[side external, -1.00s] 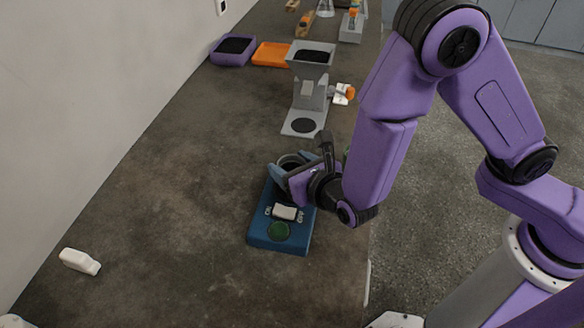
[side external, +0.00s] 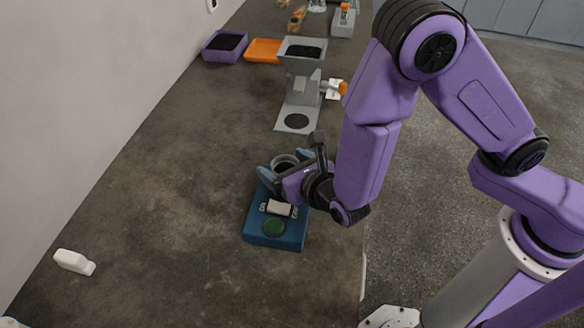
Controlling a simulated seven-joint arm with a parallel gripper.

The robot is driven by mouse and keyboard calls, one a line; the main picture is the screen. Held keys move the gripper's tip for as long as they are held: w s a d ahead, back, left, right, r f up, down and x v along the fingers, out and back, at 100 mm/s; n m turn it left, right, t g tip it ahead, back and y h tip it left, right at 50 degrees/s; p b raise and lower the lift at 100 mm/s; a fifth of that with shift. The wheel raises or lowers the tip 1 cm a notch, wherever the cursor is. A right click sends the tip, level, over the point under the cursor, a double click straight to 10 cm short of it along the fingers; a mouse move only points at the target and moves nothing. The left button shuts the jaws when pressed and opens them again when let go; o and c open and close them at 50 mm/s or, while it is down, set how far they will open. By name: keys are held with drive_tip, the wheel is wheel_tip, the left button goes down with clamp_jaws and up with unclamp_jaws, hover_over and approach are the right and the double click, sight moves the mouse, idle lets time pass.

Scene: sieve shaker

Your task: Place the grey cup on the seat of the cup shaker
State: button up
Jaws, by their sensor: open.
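The cup shaker (side external: 262,238) is a blue box on the table with a white rocker switch marked ON and OFF and a green round button at its near end. The grey cup (side external: 284,159) stands upright at the shaker's far end, where its seat appears to be. Its lower part and the seat are hidden by my gripper, so I cannot tell how it rests. My gripper (side external: 286,168) is open, with its blue-grey fingers spread on either side of the cup and its wrist to the right.
A grey hopper device (side external: 301,88) stands behind the shaker. Farther back are a purple tray (side external: 225,56) and an orange tray (side external: 263,57). A small white bottle (side external: 74,262) lies at the left.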

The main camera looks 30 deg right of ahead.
drive_tip(key=shift+s+r, duration=0.15)
drive_tip(key=shift+r, duration=0.05)
drive_tip(key=v, duration=1.1)
drive_tip(key=shift+s, duration=0.35)
drive_tip(key=d+r+m+g+h, duration=0.3)
drive_tip(key=d+m+g+h, duration=0.3)
drive_tip(key=d+m, duration=0.85)
drive_tip(key=s+d+r+m+g+y, duration=0.2)
drive_tip(key=s+d+m+g+y, duration=0.1)
drive_tip(key=s, duration=0.3)
drive_tip(key=s+d+r+m+g+y, duration=0.1)
drive_tip(key=s+d+m+g+y, duration=0.2)
drive_tip(key=s+m, duration=0.3)
drive_tip(key=shift+s+d+r+g, duration=0.4)
drive_tip(key=shift+d+g, duration=0.2)
drive_tip(key=shift+d, duration=0.25)
